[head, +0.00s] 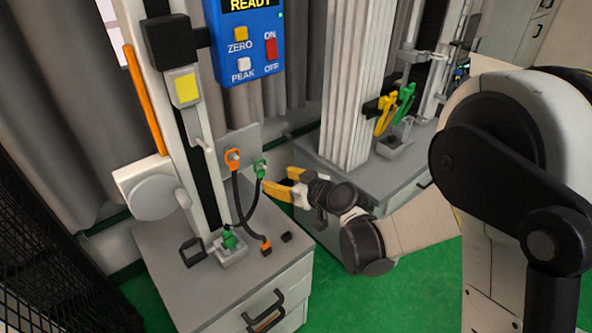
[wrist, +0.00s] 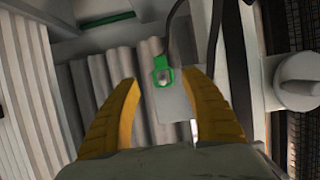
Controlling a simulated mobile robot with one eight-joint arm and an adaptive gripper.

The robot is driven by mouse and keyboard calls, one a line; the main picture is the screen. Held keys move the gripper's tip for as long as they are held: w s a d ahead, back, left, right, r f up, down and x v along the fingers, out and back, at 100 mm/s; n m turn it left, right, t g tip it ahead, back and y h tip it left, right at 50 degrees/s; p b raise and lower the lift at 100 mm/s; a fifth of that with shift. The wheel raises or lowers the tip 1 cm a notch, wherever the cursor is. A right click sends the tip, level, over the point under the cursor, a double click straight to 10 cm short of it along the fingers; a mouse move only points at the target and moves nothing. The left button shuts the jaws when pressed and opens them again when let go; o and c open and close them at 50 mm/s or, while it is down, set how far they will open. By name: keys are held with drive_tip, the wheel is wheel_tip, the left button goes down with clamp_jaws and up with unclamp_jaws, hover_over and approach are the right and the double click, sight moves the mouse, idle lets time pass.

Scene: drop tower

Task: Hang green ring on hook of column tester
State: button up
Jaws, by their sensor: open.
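The green ring (head: 260,168) hangs on a small plate beside the column tester (head: 187,110), with a dark cable running down from it. In the wrist view the green ring (wrist: 162,74) shows between and just beyond my fingertips, with a gap on both sides. My gripper (head: 279,181) is open and empty, with its yellow fingers just right of the ring in the head view. A pale, hook-like part (head: 202,143) sits below the tester's yellow-marked block; its exact shape is too small to tell.
An orange ring (head: 232,157) with its own dark cable hangs left of the green one. A blue control box (head: 247,45) is above. Green and orange connectors sit on the grey cabinet top (head: 177,290). A second tester (head: 352,90) stands right.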

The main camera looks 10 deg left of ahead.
sight(262, 172)
drive_tip(key=b+x, duration=0.2)
drive_tip(key=x, duration=0.6)
drive_tip(key=shift+w+a+f+b, duration=0.1)
drive_tip(key=shift+a+f+b, duration=0.1)
drive_tip(key=shift+f+b, duration=0.15)
drive_tip(key=shift+w+a, duration=0.4)
drive_tip(key=shift+a, duration=0.1)
clamp_jaws()
drive_tip(key=c, duration=0.9)
unclamp_jaws()
drive_tip(key=shift+r, duration=0.35)
drive_tip(key=shift+d, duration=0.15)
